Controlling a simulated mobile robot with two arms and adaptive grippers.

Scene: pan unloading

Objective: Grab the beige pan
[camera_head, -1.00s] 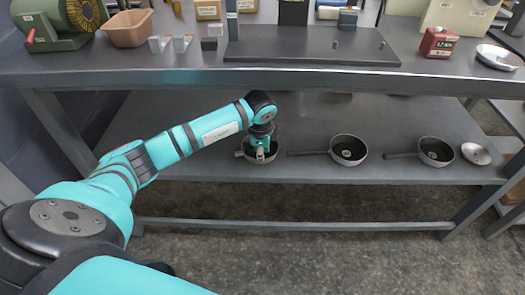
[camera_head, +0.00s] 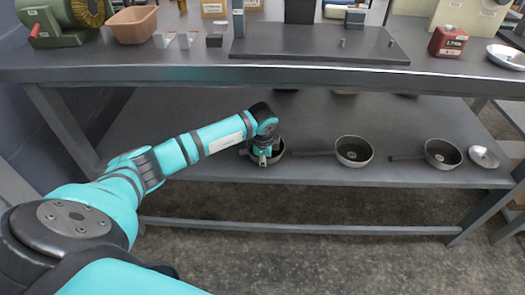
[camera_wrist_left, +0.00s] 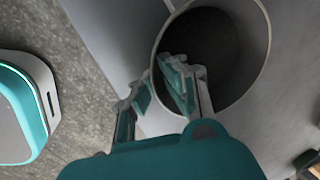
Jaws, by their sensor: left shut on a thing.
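A pan (camera_head: 281,155) with a dark inside and a pale rim stands at the left of the lower shelf. My left gripper (camera_head: 264,159) is over its near side, pointing down, and hides part of it. In the left wrist view, the pan (camera_wrist_left: 228,60) fills the top middle with its opening facing the camera. One finger of my left gripper (camera_wrist_left: 161,88) is inside the pan and the other is outside, so the gripper is shut on the pan's wall. The pan's handle is not clearly visible. My right gripper is not in view.
Two more dark pans (camera_head: 354,151) (camera_head: 441,154) with handles pointing left and a lid-like metal disc (camera_head: 483,157) stand to the right on the lower shelf (camera_head: 310,120). The upper tabletop (camera_head: 200,68) overhangs the shelf and carries boxes and tools.

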